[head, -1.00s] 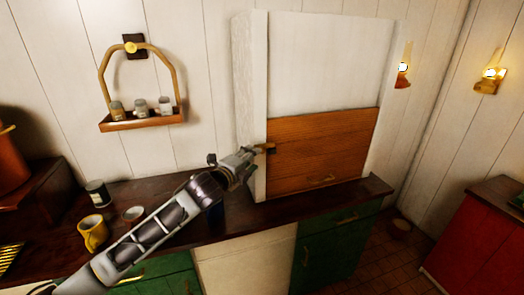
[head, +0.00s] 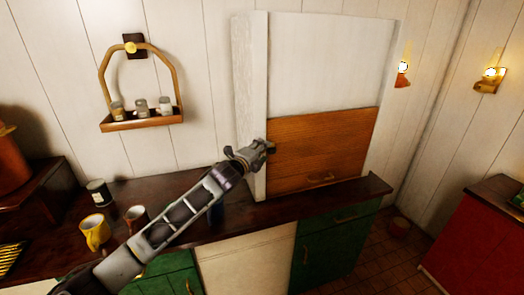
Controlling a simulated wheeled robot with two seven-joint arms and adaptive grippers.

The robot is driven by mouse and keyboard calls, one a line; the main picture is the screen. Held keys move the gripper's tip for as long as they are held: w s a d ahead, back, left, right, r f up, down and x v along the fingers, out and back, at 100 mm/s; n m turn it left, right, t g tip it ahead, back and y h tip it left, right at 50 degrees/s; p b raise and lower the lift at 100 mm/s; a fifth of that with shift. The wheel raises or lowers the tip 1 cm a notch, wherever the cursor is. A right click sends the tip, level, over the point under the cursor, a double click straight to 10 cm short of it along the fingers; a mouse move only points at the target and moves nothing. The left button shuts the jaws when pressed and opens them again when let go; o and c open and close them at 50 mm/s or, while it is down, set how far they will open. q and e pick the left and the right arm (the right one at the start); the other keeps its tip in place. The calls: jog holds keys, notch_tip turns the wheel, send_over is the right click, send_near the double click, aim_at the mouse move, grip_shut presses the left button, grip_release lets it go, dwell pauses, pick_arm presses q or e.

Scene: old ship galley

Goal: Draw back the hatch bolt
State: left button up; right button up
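The bolt (head: 271,147) is a small brownish piece at the panel's upper left edge, mostly hidden by my gripper. My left gripper (head: 262,152) is at the bolt, with its fingertips over or against it. Whether the fingers are closed on the bolt is too small to tell. My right gripper is not in view.
A dark counter (head: 290,208) runs below the hatch. A hanging shelf (head: 142,120) with jars is on the wall.

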pick_arm(q)
jog(key=shift+w+d, duration=0.25)
jog(key=shift+w, duration=0.2)
jog(key=shift+f, duration=0.1)
grip_shut()
